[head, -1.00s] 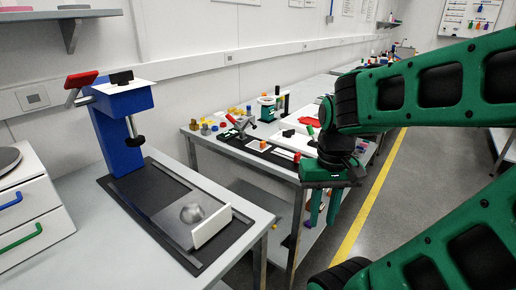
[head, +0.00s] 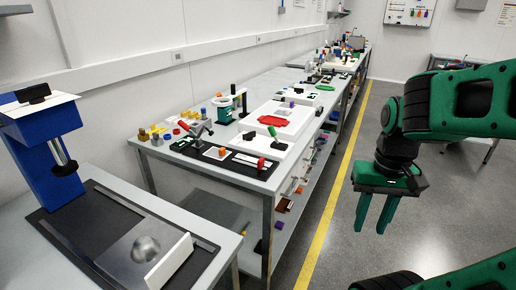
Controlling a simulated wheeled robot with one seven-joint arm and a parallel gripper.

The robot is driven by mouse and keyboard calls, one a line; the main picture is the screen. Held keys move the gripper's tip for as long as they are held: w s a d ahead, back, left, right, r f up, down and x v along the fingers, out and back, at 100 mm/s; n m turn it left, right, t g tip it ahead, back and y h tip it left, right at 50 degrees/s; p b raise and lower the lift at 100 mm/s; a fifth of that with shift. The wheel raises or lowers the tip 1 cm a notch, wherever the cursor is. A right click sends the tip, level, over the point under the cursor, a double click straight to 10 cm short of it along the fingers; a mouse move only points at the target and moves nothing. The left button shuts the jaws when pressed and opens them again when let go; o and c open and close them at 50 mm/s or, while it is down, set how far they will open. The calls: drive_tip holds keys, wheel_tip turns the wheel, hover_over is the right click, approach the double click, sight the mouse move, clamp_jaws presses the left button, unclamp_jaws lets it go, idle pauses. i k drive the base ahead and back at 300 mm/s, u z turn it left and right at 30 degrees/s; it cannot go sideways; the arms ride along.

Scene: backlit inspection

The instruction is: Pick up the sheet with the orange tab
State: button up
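I cannot make out a sheet with an orange tab for certain in the head view. A small orange patch (head: 222,152) shows on a white piece on the middle bench, too small to identify. My green gripper (head: 370,227) is at the right, with its two fingers pointing down and a gap between them. It is open and empty. In the picture it is over the grey floor, right of the yellow line and apart from the benches.
A long bench (head: 258,93) with tools and trays runs along the wall; small coloured items lie on its lower shelf. A blue stand (head: 45,150) and a black mat (head: 83,262) are on the near-left bench. The floor (head: 330,235) beside the yellow line is clear.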

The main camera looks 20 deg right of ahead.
sight(218, 153)
drive_tip(key=z, duration=1.15)
drive_tip(key=k, duration=1)
drive_tip(key=u, duration=0.25)
drive_tip(key=i, duration=1.5)
